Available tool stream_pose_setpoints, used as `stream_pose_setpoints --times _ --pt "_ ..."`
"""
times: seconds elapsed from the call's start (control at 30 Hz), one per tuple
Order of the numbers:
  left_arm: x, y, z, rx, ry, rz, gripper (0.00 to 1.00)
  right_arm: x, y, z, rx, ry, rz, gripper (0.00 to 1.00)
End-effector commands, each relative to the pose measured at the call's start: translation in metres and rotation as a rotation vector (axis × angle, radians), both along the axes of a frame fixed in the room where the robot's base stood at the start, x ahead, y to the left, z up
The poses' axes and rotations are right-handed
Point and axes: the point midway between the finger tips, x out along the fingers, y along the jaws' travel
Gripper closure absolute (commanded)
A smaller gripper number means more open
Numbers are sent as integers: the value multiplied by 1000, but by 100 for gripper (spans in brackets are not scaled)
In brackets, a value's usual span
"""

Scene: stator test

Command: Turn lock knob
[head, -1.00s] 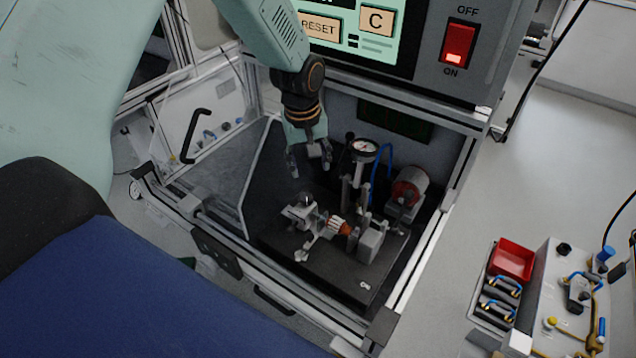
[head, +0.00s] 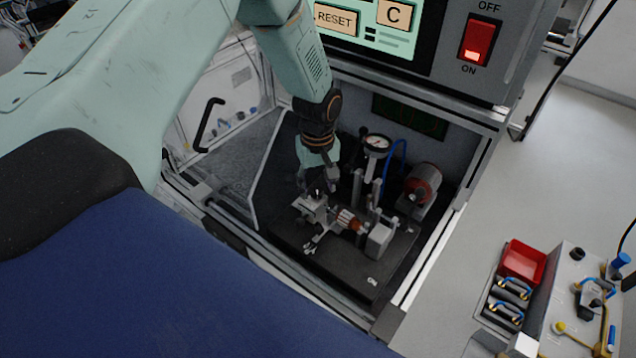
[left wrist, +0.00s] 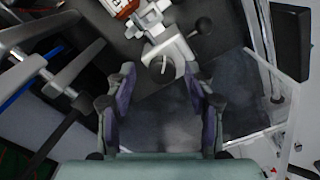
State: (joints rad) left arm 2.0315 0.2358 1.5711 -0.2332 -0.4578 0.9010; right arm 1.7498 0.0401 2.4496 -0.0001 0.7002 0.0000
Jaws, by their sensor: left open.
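A round grey knob (left wrist: 162,68) with a slot-like mark sits on a light grey clamp block in the left wrist view. In the head view this fixture (head: 318,213) is on a dark base plate, and my gripper partly hides its top. My left gripper (head: 318,188) points down just above the fixture. In the left wrist view its fingers (left wrist: 160,78) are spread, with the knob between and just beyond the tips. I cannot tell whether they touch it. A striped white and orange-brown part (head: 349,220) sits beside the clamp. My right gripper is not in view.
A dial gauge (head: 376,142) on a post and a red-ended motor (head: 423,183) stand right of the gripper. A black ball lever (left wrist: 203,24) is close to the knob. The enclosure's frame surrounds the work area. A red bin (head: 522,262) is outside, at right.

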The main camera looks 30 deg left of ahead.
Motion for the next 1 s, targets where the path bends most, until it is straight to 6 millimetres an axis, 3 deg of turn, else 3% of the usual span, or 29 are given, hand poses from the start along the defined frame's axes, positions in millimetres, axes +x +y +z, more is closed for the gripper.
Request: stream_pose_setpoints --times 0.27,0.87,1.0 --pt "1 0 -1 0 0 0 47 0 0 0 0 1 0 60" --pt "1 0 -1 -1 -1 0 98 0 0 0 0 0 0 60" --pt "1 0 0 -1 -1 -2 100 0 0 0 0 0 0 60"
